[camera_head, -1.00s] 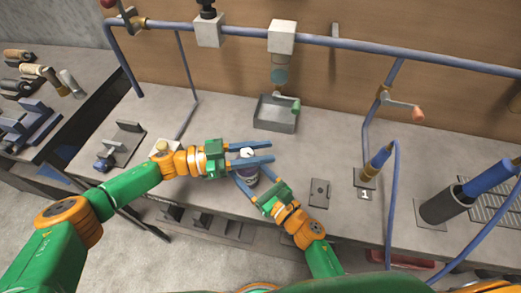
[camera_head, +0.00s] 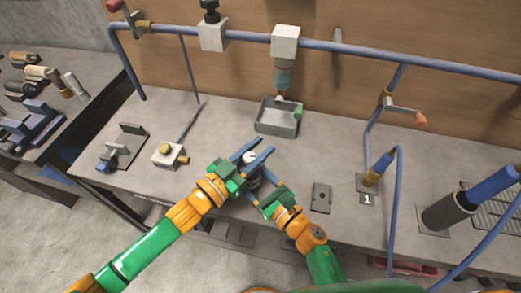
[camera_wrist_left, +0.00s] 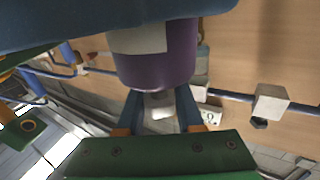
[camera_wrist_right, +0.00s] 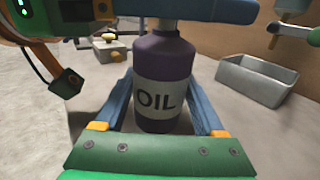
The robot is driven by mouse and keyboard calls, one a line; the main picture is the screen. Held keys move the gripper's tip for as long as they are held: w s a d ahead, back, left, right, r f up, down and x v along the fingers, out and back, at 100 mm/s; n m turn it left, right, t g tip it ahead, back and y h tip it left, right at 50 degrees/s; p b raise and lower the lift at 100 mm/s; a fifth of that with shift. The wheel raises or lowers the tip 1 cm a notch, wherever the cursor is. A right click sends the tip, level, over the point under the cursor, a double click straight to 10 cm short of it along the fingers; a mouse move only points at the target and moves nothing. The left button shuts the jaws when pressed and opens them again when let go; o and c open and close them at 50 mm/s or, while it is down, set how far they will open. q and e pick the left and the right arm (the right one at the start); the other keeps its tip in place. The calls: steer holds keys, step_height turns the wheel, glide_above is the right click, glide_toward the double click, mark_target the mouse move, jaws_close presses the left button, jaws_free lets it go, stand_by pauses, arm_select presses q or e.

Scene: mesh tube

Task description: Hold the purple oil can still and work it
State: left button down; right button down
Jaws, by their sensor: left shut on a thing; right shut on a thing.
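The purple oil can (camera_wrist_right: 164,62) stands upright in the right wrist view, with a pale OIL label facing the camera. In the head view, only its pale top and a little of its dark body (camera_head: 253,178) show between my grippers. My right gripper (camera_head: 264,189) is shut on the can's body, one finger on each side. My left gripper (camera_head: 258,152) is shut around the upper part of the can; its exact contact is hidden.
A grey open tray (camera_head: 277,128) sits behind the can, under a pipe outlet (camera_head: 283,76). A small valve block (camera_head: 168,155) lies left on the bench. A flat plate (camera_head: 321,198) lies to the right, before a blue hose nozzle (camera_head: 378,167) and dark cylinder (camera_head: 449,211).

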arm_select(q)
steer(key=n+t+y, duration=0.2)
steer(key=y, duration=0.1)
steer(key=n+t+y, duration=0.1)
steer(key=shift+w+a+r+n+t, duration=0.15)
steer(key=shift+w+a+n+t, duration=0.15)
steer(key=shift+a+n, duration=0.1)
steer(key=shift+n+t+y, duration=0.3)
steer(key=shift+y, duration=0.4)
steer(key=shift+w+a, duration=0.1)
steer(key=shift+a, duration=0.05)
steer(key=c, duration=0.5)
jaws_free()
steer(key=shift+c, duration=0.2)
steer(key=v, duration=1.2)
